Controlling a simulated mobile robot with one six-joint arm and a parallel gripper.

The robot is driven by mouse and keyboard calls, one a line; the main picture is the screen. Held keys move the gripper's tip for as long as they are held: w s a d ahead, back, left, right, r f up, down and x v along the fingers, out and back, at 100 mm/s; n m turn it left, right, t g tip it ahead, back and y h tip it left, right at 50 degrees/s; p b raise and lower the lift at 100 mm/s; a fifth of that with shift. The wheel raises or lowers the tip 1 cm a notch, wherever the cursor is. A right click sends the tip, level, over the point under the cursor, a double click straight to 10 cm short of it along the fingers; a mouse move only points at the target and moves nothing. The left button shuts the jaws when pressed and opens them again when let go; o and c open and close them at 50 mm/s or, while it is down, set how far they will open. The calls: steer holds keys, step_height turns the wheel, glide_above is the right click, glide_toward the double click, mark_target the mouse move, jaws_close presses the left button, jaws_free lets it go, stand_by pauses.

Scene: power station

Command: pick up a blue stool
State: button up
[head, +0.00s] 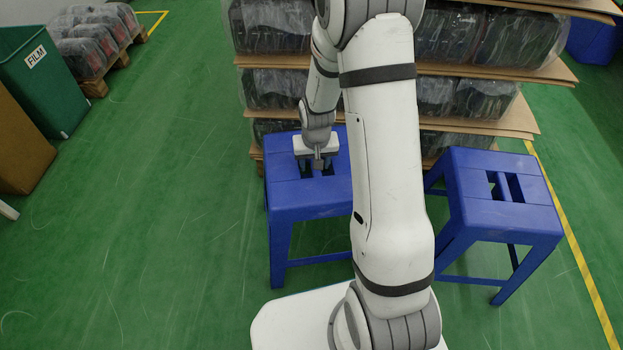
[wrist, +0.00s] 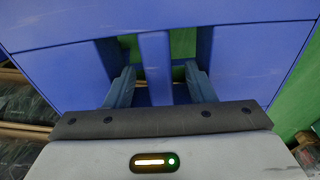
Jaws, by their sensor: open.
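One blue stool (head: 306,201) stands upright on the floor in front of the stacked pallet, partly hidden by my arm. My gripper (head: 318,166) is over its seat, at the two-slot handle opening. The wrist view shows the blue seat (wrist: 56,62) close up, with a narrow blue bar (wrist: 156,62) between two slots. My open gripper (wrist: 161,86) has one finger on each side of this bar, reaching toward the slots. A gap shows between each finger and the bar. A second blue stool (head: 497,193) stands upright to the right, with its slotted seat clear.
A pallet stack of wrapped dark goods with cardboard layers (head: 480,127) stands close behind the stools. A green FILM bin (head: 45,80) and a brown bin (head: 20,140) are at the left. Green floor (head: 160,230) is open at left. A yellow line (head: 580,260) runs along the right.

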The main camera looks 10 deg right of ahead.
step_height(320, 180, down, 2)
steer(key=shift+w, duration=0.1)
steer(key=shift+r, duration=0.1)
jaws_close()
stand_by(0.4)
steer(key=shift+r, duration=0.1)
